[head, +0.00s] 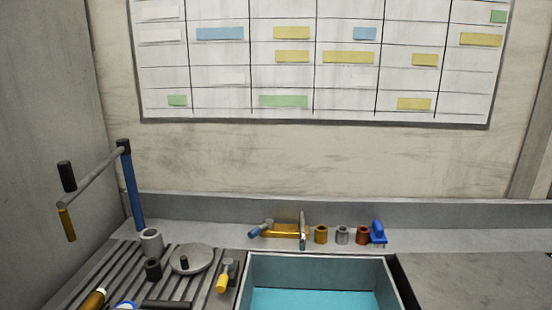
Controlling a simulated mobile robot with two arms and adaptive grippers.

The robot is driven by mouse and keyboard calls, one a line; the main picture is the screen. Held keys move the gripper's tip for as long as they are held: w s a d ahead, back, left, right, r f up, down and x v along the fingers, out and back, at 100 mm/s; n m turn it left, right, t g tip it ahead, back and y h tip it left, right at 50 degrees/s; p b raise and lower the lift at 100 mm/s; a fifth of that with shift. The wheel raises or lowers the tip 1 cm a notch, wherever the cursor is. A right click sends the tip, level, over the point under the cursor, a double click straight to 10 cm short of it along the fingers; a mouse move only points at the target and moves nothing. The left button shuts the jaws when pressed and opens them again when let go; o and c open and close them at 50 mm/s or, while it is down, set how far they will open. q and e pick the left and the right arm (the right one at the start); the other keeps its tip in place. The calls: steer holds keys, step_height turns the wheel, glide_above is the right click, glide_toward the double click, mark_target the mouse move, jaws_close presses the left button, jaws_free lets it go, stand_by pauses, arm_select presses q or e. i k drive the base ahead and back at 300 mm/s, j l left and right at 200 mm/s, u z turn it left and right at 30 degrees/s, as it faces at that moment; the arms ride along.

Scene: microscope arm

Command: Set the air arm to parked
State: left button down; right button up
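What looks like the air arm is at the left: a blue upright post (133,190) with a grey bar (92,178) reaching left from its dark top joint (124,146). At the bar's outer end are a black cylinder (67,176) on top and an amber handle (67,224) hanging below. The post stands at the back left of the bench, against the back ledge. No label or parked mark can be made out. Neither of my grippers shows in the head view.
A sink (320,257) with a teal bottom is at front centre. Left of it, a ridged draining board (205,287) holds a grey pot (151,241), a round lid (192,260) and a yellow-handled tool (222,278). Brass fittings (285,230) line the back. The right counter (470,258) is clear.

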mark_target(72, 190)
steer(key=u, duration=1.25)
steer(key=k+j+u, duration=0.15)
steer(key=u, duration=0.15)
